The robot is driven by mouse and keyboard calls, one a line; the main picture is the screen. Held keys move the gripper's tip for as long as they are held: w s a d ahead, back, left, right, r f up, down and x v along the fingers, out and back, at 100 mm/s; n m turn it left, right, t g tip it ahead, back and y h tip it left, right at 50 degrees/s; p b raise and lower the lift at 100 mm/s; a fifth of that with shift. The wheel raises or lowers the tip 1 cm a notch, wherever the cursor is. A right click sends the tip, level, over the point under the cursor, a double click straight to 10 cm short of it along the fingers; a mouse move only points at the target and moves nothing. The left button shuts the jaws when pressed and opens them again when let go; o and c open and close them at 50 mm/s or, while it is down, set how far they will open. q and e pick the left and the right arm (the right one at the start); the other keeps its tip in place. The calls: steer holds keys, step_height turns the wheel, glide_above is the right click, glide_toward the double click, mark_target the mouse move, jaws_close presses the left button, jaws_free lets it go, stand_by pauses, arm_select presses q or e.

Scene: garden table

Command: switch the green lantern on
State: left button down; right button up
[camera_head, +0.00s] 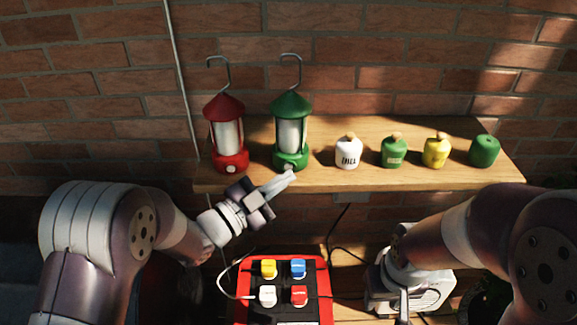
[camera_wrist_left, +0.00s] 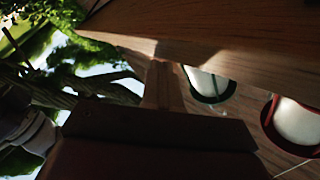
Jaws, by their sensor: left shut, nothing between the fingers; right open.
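The green lantern (camera_head: 291,108) stands upright on the wooden shelf, with a wire hook on top and a pale, unlit-looking glass. A small round button (camera_head: 291,167) shows low on its front. My left gripper (camera_head: 290,175) is shut and empty, its fingertips just in front of the lantern's base by the button; I cannot tell whether they touch. In the left wrist view the shut fingers (camera_wrist_left: 163,85) are beside the green lantern (camera_wrist_left: 210,84), which is partly hidden. My right gripper (camera_head: 404,303) is open, low at the right, and its fingers are hard to make out.
A red lantern (camera_head: 225,107) stands left of the green one and shows in the left wrist view (camera_wrist_left: 296,122). Right of it on the shelf (camera_head: 420,177) are a white bottle (camera_head: 348,153), green bottle (camera_head: 394,153), yellow bottle (camera_head: 436,152) and green canister (camera_head: 484,151). A red switch box (camera_head: 283,312) lies below.

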arm_select(q)
steer(key=shift+w+f, duration=0.1)
steer(key=shift+w+b, duration=0.35)
steer(key=shift+w, duration=0.25)
stand_by(0.7)
stand_by(0.4)
steer(key=shift+s+b, duration=0.35)
steer(key=shift+s, duration=0.4)
steer(key=shift+s+a, duration=0.15)
steer(key=shift+s, duration=1.1)
steer(key=shift+s+a, duration=0.1)
steer(key=shift+s, duration=1.1)
